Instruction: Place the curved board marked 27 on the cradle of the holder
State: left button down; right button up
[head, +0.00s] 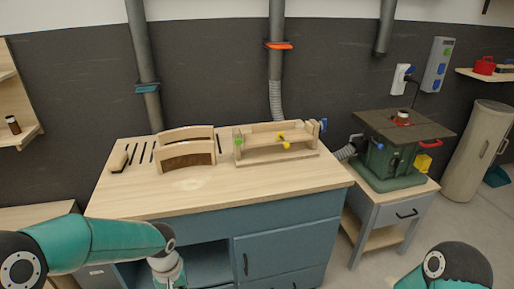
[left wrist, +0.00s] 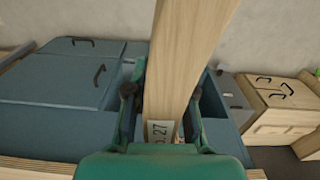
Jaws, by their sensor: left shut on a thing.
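The curved board marked 27 (left wrist: 182,65) is a pale wooden strip in the left wrist view, with a white label reading 27 near its lower end. My left gripper (left wrist: 162,98) is shut on it, one finger on each side. The wooden holder (head: 270,155) stands at the right back of the workbench, with green, yellow and blue knobs. No board can be made out on its cradle. My right gripper is not in view.
Curved wooden boards (head: 187,157) stand at the left back of the workbench (head: 225,192), beside several dark slots. The bench top's front is clear. A green machine (head: 395,155) on a grey cabinet stands to the right. Blue cabinet fronts (left wrist: 60,75) fill the wrist view's left.

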pick_arm(q)
jog(key=shift+w+d+m, duration=0.3)
jog(key=shift+w+m, duration=0.35)
jog(key=shift+m, duration=0.55)
jog(key=shift+w+m, duration=0.15)
jog(key=shift+m, duration=0.35)
